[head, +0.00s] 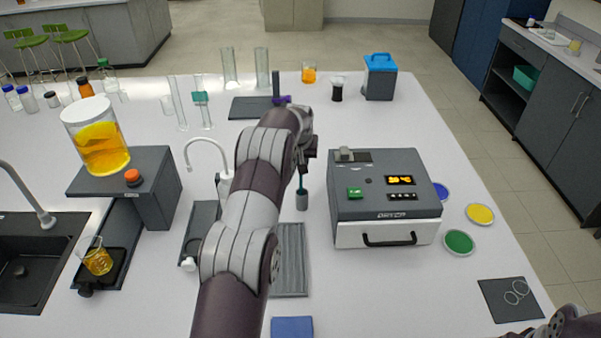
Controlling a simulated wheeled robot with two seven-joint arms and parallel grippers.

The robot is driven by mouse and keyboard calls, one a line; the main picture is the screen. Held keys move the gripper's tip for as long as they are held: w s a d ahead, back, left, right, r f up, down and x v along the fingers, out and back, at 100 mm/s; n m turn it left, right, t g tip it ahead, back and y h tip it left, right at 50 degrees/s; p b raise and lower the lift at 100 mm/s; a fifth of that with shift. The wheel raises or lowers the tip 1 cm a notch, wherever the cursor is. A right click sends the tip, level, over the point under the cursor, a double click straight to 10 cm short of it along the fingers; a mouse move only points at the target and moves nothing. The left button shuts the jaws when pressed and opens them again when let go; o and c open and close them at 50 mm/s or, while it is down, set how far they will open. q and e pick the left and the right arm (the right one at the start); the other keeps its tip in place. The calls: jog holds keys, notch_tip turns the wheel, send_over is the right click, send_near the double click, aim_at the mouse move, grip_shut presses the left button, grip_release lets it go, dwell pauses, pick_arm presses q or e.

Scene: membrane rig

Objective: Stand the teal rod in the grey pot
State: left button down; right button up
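The teal rod (301,184) stands roughly upright at the mouth of the small grey pot (302,201), in the middle of the bench. Its lower end appears to be inside the pot; how deep it reaches is hidden. My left gripper (305,160) is directly above the pot, at the upper part of the rod. The rod's top is hidden at the fingers, and the view is too small to show whether they grip it. Of my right arm only a piece shows at the bottom right corner; its gripper is out of view.
A grey instrument box (386,202) stands close right of the pot. A grey ribbed tray (290,262) lies in front, a white curved tap (210,155) to the left. A dark mat (258,107) with an upright post lies behind. Free bench lies right of the ribbed tray.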

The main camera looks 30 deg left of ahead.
pick_arm(q)
jog(key=f, duration=0.3)
jog(key=f+p, duration=0.1)
jog(key=f, duration=0.1)
jog(key=shift+w+f, duration=0.15)
jog(key=shift+w, duration=0.2)
jog(key=c, duration=1)
grip_release()
jog(key=shift+w, duration=0.15)
jog(key=shift+c, duration=0.2)
jog(key=shift+f, duration=0.1)
pick_arm(e)
jog(key=shift+w+a+r, duration=0.15)
jog(key=shift+w+r, duration=0.3)
jog(key=shift+r, duration=0.1)
